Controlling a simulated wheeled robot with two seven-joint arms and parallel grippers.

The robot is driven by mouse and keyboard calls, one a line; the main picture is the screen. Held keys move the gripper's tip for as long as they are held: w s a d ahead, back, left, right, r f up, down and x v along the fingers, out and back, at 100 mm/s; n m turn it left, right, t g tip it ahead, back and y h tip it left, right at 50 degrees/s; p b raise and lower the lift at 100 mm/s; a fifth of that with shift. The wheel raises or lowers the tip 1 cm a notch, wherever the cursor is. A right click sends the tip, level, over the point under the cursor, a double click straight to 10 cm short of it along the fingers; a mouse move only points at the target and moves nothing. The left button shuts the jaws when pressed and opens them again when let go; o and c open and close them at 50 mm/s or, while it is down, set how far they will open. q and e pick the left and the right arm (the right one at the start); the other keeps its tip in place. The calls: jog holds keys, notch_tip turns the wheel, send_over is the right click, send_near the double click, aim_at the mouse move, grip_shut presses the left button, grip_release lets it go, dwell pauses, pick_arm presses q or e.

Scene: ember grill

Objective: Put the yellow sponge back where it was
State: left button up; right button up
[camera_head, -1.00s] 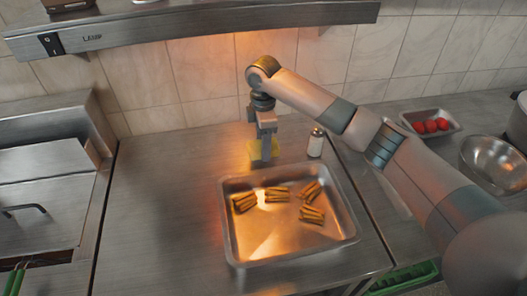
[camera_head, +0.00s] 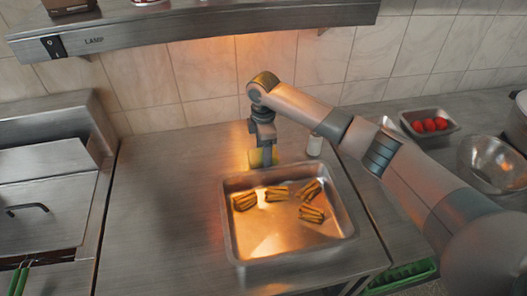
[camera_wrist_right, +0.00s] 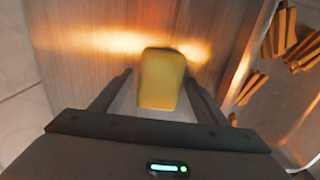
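The yellow sponge (camera_head: 257,158) is at my right gripper (camera_head: 264,163), behind the metal tray, low over or on the steel counter; I cannot tell if it touches it. In the right wrist view the sponge (camera_wrist_right: 162,78) sits between the two fingers of my right gripper (camera_wrist_right: 160,76), slightly tilted. The right finger meets its edge; a thin gap seems to show by the left fingertip. The gripper partly hides the sponge in the head view. My left gripper is not in view.
A metal tray (camera_head: 231,229) holding several striped brown pieces stands just in front of the sponge. A white shaker (camera_head: 315,147) stands close right of the gripper. The counter to the left (camera_head: 160,200) is clear.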

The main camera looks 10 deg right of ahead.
jog(key=shift+r, duration=0.2)
notch_tip(320, 180, up, 12)
jog(key=b, duration=0.4)
dwell(0.4)
dwell(0.6)
